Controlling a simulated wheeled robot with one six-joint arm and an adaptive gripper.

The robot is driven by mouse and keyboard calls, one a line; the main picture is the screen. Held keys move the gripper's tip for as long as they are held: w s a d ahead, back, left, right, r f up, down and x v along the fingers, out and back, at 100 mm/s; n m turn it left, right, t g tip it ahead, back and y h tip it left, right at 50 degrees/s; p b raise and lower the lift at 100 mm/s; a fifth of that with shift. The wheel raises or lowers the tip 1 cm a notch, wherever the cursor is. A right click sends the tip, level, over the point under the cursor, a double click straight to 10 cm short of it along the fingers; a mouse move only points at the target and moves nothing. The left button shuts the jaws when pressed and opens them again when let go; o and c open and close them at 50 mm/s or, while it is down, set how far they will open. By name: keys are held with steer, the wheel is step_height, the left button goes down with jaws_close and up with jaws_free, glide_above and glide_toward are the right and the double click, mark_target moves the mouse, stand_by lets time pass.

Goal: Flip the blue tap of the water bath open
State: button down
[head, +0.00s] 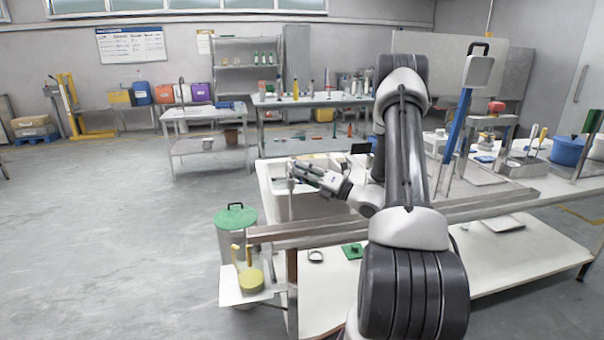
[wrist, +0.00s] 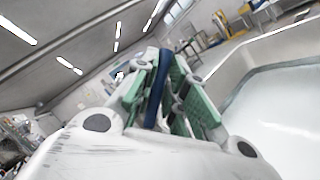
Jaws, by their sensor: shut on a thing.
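In the head view I cannot make out the blue tap at the gripper.
A grey bin with a green lid (head: 236,217) stands on the floor left of the table. A low shelf holds a yellow-handled item (head: 250,278). A metal rail (head: 400,220) runs along the table's near edge. Open floor (head: 100,230) lies to the left.

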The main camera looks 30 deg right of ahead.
steer(key=c, duration=1.7)
jaws_free()
steer(key=v, duration=1.2)
